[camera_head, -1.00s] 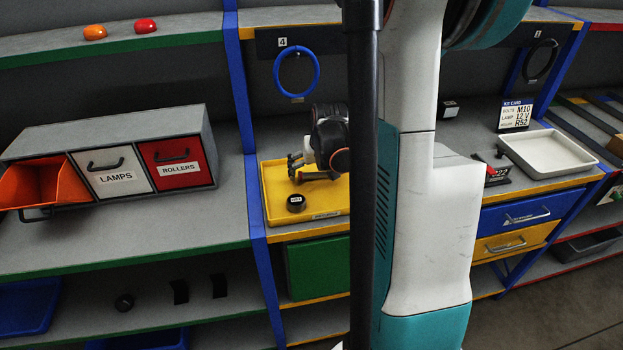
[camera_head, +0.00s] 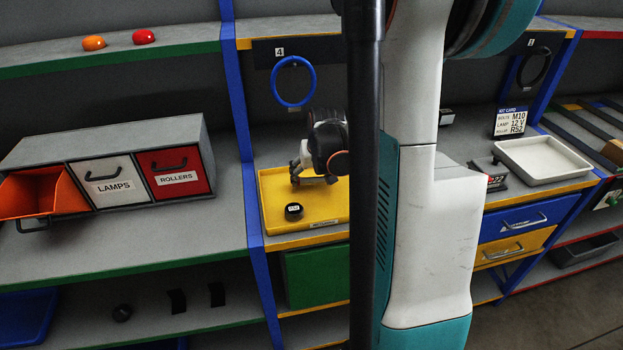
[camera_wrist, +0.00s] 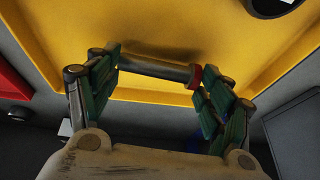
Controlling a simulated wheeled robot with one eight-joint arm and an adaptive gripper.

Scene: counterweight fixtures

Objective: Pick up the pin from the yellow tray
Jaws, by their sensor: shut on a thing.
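The yellow tray (camera_head: 325,222) sits on the middle shelf in the head view, and its floor and walls fill much of the wrist view (camera_wrist: 235,35). The pin (camera_wrist: 155,66) is a grey cylinder with a red end. It lies crosswise between the green-padded fingers of my gripper (camera_wrist: 153,74), which is shut on it, low over the tray. In the head view my gripper (camera_head: 308,175) points down into the tray's back part; the pin cannot be made out there. A dark pole and my arm hide the tray's right end.
A round black piece (camera_head: 293,211) with a label lies in the tray, in front of my gripper. A blue ring (camera_head: 293,81) hangs behind. A blue upright (camera_head: 240,110) stands left of the tray, beside the drawer unit (camera_head: 110,187). A white tray (camera_head: 540,160) stands right.

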